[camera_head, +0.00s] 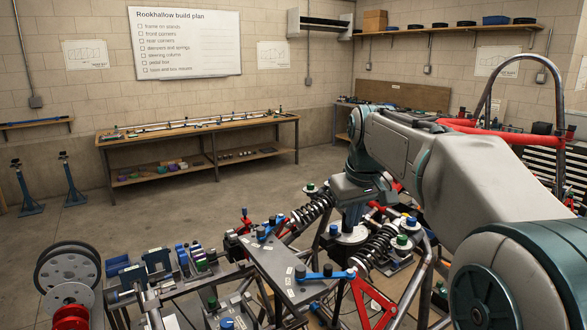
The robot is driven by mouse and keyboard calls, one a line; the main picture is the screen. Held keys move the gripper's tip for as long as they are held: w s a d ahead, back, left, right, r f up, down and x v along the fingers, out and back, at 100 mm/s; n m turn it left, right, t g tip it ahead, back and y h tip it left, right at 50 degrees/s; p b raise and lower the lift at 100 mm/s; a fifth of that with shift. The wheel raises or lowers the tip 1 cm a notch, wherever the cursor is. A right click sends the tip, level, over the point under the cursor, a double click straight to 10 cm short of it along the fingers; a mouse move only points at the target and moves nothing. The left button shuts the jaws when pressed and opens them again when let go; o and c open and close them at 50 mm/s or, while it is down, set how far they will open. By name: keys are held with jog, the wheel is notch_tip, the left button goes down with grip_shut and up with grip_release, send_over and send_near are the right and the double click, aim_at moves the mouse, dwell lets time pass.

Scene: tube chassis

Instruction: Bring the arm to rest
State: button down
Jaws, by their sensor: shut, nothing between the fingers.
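My arm reaches in from the right and bends down at its wrist. My gripper (352,218) points down over the front of the tube chassis (425,265). Its fingers look shut with nothing held. It is close above a dark round mount with a white top (347,234); I cannot tell whether they touch. My arm hides much of the chassis at the right.
A parts rack with wheels and blue blocks (180,262) stands at lower left. A wooden workbench (200,130) is along the back wall, with blue stands (72,180) at left. A roll hoop (515,62) rises behind my arm. The floor at left centre is clear.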

jog(key=s+d+f+m+b, duration=0.1)
jog(key=s+f+m, duration=0.1)
jog(key=s+f, duration=0.6)
jog(key=s+d+f+m+b, duration=0.1)
jog(key=s+f+m, duration=0.1)
jog(key=s+f, duration=0.7)
jog(key=s, duration=0.7)
jog(key=shift+s+d+t+b, duration=0.25)
jog(key=shift+t+b, duration=0.05)
